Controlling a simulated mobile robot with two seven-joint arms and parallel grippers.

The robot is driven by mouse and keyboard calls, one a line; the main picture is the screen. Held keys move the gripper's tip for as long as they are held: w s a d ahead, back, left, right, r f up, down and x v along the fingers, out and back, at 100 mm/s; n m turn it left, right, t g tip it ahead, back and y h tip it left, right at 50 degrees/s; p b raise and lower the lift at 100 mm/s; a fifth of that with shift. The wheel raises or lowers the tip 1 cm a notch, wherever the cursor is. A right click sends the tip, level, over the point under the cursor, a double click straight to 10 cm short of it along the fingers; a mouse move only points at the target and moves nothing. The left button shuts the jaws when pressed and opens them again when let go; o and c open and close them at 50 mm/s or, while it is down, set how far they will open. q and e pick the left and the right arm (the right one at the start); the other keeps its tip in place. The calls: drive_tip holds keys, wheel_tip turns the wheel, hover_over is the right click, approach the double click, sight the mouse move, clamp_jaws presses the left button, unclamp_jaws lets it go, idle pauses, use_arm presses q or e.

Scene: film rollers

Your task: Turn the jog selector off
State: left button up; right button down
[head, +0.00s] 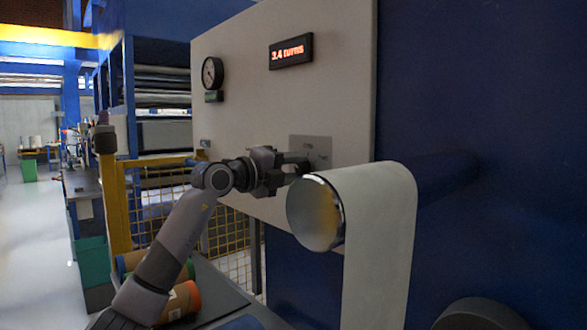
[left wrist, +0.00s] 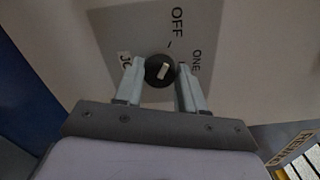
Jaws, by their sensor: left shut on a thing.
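The jog selector is a round black knob (left wrist: 160,71) with a short white bar on its face, on a grey plate (left wrist: 135,25) in the left wrist view. The plate bears OFF at the top, ONE at the right and a partly hidden word starting JO at the left. The bar is tilted; which end is the pointer I cannot tell. My left gripper (left wrist: 160,80) is shut on the knob, one finger on each side. In the head view the left gripper (head: 297,164) reaches the plate (head: 318,146) on the panel and covers the knob. My right gripper is out of view.
A roller with pale film (head: 385,220) sticks out just right of and below the left gripper. A display (head: 291,51) reads 3.4 turns, and a round gauge (head: 212,73) is on the panel (head: 245,115). A yellow mesh guard (head: 230,245) stands behind my arm.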

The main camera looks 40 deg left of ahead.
use_arm(q)
drive_tip(key=o, duration=1.1)
drive_tip(key=shift+c, duration=0.2)
drive_tip(key=shift+s+f, duration=0.1)
drive_tip(key=shift+s, duration=0.1)
drive_tip(key=s+b, duration=0.3)
drive_tip(key=s, duration=0.3)
drive_tip(key=shift+s+a, duration=0.3)
drive_tip(key=shift+s, duration=0.1)
